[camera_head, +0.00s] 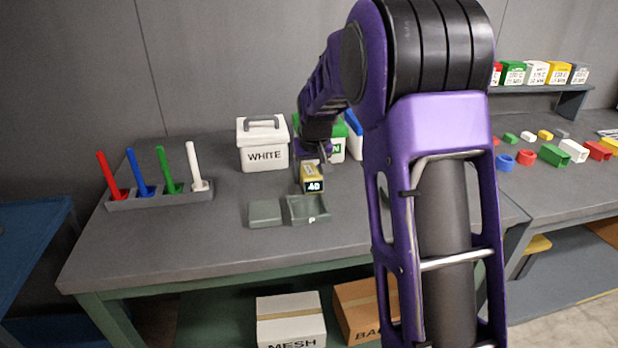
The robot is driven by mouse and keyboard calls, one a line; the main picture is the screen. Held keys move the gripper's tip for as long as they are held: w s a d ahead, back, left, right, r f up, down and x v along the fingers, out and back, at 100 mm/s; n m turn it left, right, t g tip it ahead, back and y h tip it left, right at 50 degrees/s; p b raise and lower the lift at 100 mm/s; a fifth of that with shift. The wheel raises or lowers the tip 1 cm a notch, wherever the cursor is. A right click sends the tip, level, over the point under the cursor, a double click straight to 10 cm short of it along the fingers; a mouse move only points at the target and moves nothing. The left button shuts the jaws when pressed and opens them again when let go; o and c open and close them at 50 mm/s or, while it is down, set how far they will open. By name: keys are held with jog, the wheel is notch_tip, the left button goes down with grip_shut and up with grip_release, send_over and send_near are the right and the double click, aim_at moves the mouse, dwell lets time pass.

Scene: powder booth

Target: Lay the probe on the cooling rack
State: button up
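A small yellow device with a dark display (313,180), which looks like the probe, is upright at the tip of my arm. My gripper (314,163) points down and appears shut on its top. The device is just above and behind an open grey case (308,209) marked P on the bench. The case looks empty, with its lid part (265,213) lying to the left. My fingertips are small and partly hidden. I cannot make out a cooling rack in this view.
On the bench (200,245), a grey holder (160,200) with red, blue, green and white sticks stands at left. A white box marked WHITE (263,153) and a green box (338,150) stand behind. Coloured blocks (553,155) lie on the right bench. The left front bench is clear.

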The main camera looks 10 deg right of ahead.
grip_shut()
